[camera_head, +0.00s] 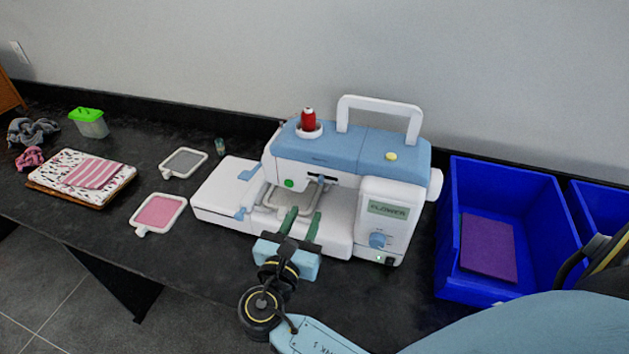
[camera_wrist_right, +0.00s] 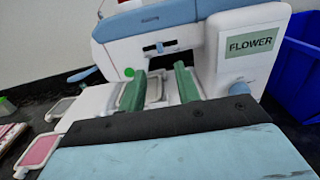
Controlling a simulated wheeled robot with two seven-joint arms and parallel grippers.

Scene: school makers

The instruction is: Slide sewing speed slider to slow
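The sewing machine (camera_head: 345,155) is white with a blue top and stands on the dark table. A short dark slot with a small light knob, which looks like the speed slider (camera_head: 318,178), is on its front above the needle area. It also shows in the right wrist view (camera_wrist_right: 160,47), where the knob sits around the slot's middle. My right gripper (camera_head: 302,215) is open and empty, its two green fingers apart and pointing at the machine, below and in front of the slot. I see no contact with the slider. My left gripper is not in view.
A dial (camera_head: 379,240) and a "FLOWER" display (camera_head: 388,209) are on the machine's right front. A blue bin (camera_head: 560,225) holding purple cloth stands to the right. Pink (camera_head: 158,212) and grey (camera_head: 184,162) hoops lie to the left, beside folded cloth (camera_head: 85,175).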

